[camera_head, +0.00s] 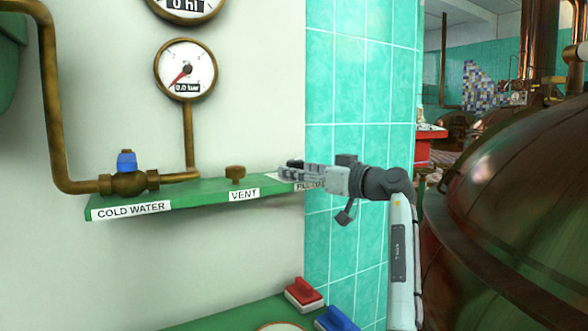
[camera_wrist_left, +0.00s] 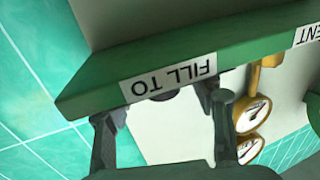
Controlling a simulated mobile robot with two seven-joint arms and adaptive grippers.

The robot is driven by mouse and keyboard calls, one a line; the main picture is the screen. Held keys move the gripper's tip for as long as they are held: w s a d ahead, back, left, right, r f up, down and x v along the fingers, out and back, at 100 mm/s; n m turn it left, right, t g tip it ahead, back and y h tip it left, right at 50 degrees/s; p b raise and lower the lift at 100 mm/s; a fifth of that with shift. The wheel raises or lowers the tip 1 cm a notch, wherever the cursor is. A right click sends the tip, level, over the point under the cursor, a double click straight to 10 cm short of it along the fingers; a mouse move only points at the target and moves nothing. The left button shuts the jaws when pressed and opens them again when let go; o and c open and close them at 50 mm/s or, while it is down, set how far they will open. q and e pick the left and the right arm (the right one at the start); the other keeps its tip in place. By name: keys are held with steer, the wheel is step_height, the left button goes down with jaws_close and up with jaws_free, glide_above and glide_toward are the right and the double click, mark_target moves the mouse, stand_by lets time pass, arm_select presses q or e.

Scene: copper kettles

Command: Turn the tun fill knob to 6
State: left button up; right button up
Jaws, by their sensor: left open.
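The green shelf (camera_head: 190,197) on the wall carries labels reading COLD WATER, VENT and, at its right end, FILL TO, partly covered by my left gripper in the head view. My left gripper (camera_head: 292,174) is over that right end. The wrist view is upside down and shows the FILL TO label (camera_wrist_left: 168,77) on the shelf edge. A small dark rounded part, likely the tun fill knob (camera_wrist_left: 165,95), shows just past that edge, between the two open fingers (camera_wrist_left: 163,112). Most of it is hidden, so its setting cannot be read. My right gripper is not in view.
A blue-handled brass valve (camera_head: 127,184) and the brass vent knob (camera_head: 235,172) sit on the shelf to the left. A gauge (camera_head: 186,69) hangs above. Red (camera_head: 304,294) and blue (camera_head: 336,319) brushes lie below. A large copper kettle (camera_head: 515,210) stands at right.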

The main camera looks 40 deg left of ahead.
arm_select(q)
steer(key=shift+a, duration=0.9)
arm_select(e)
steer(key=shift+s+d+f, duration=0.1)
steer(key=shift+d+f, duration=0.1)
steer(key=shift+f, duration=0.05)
arm_select(q)
steer(key=c, duration=1.2)
